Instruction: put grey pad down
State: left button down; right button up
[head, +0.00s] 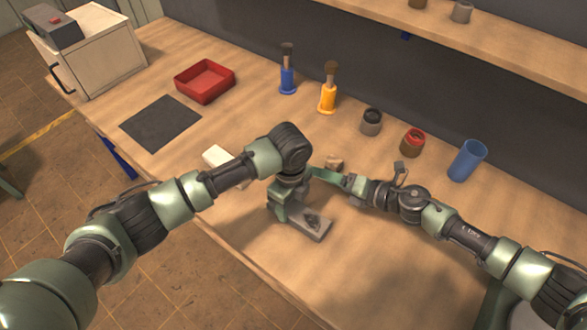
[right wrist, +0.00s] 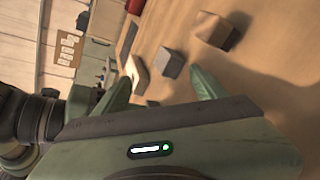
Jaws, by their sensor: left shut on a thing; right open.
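The grey pad (head: 318,228) is a flat grey piece with a dark patch on top, low over the front middle of the bench in the head view. My left gripper (head: 284,208) is shut on its left end and partly hides it. I cannot tell whether the pad touches the bench. My right gripper (head: 328,176) is just behind, open and empty. Its two green fingers are spread in the right wrist view (right wrist: 160,88), with a small tan block (right wrist: 137,74) and a grey block (right wrist: 169,62) beyond them.
A dark mat (head: 160,123) and a red tray (head: 205,80) are at the left. A pale block (head: 217,155) lies behind my left arm. A blue brush (head: 288,78), yellow brush (head: 328,95), grey jar (head: 371,122), red jar (head: 412,142) and blue cup (head: 467,160) line the back.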

jog(key=n, duration=0.7)
jog(key=shift+w+f, duration=0.1)
jog(key=shift+f, duration=0.05)
jog(key=n, duration=0.3)
jog(key=shift+a+f+n, duration=0.1)
jog(key=shift+n, duration=0.2)
jog(key=shift+w+a, duration=0.1)
jog(key=shift+w, duration=0.05)
jog(key=shift+n, duration=0.3)
jog(key=x, duration=1.1)
jog(key=shift+w+a+f, duration=0.15)
jog(key=shift+w+a, duration=0.05)
jog(key=shift+a, duration=0.15)
grip_shut()
jog(key=shift+s+d+r, duration=0.1)
jog(key=shift+d+r, duration=0.05)
jog(key=shift+r, duration=0.5)
jog(key=v, duration=0.4)
jog(key=shift+f, duration=0.3)
notch_tip(320, 180, up, 13)
